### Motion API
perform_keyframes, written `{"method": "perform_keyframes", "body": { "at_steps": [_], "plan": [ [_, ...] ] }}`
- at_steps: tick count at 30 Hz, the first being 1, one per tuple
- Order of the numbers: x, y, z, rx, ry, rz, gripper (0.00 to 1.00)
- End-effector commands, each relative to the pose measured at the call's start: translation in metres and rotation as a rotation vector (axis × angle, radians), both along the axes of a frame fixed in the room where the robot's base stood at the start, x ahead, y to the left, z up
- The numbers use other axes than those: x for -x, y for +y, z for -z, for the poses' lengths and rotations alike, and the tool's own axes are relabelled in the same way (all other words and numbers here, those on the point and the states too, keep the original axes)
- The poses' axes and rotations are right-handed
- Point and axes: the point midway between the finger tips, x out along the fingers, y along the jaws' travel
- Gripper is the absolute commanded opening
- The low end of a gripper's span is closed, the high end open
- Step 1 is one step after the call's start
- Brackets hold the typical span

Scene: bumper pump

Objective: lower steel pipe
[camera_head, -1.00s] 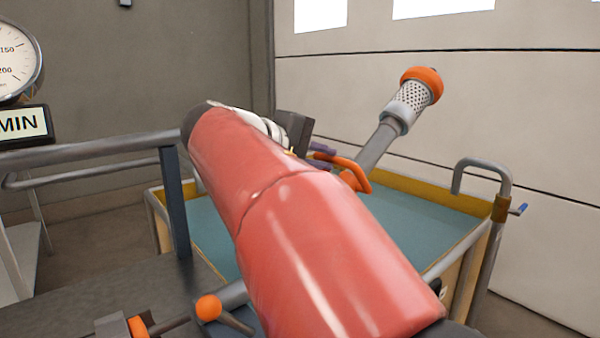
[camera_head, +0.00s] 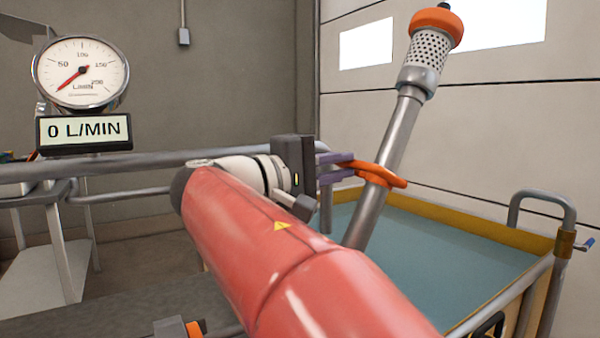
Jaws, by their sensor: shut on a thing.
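The steel pipe (camera_head: 396,135) stands tilted, its top leaning to the right. A perforated strainer (camera_head: 426,53) with an orange cap (camera_head: 437,20) is at its upper end. An orange handle (camera_head: 384,176) sticks out from the pipe. My gripper (camera_head: 348,168), with purple fingers, is shut on the orange handle at its left side. The pipe's lower end is hidden behind my red arm.
A tank of teal water (camera_head: 430,250) with a yellow rim lies behind and right of my arm. A grey hooked tube (camera_head: 545,195) stands at its right corner. A round gauge (camera_head: 80,72) and a display (camera_head: 84,132) reading 0 L/MIN are at left, above grey rails (camera_head: 130,165).

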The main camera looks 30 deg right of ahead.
Motion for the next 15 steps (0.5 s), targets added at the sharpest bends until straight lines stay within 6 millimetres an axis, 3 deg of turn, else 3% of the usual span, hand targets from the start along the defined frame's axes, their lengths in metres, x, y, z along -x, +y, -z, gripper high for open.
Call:
{"method": "perform_keyframes", "body": {
  "at_steps": [15],
  "plan": [
    [-0.0006,0.0073,0.0045,-0.010,0.005,0.000,0.00]
  ]
}}
